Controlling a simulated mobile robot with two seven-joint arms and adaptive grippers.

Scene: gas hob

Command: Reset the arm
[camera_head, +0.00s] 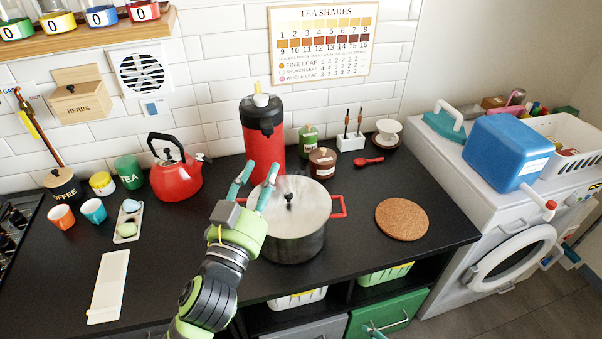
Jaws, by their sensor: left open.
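My left arm comes up from the bottom, left of centre. My left gripper (259,172) is open, its two teal fingers apart and pointing away toward the wall. It shows in front of the left part of a steel pot (296,243) with red side handles. The pot's lid (301,211) is on, with a dark knob at its middle. Nothing shows between the fingers. Whether the gripper touches the pot cannot be told.
A red flask (263,140) stands behind the pot, and a red kettle (176,179) stands to the left. A cork mat (402,219) lies to the right. A white tray (108,287) lies at the front left. The black counter (165,270) is clear between.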

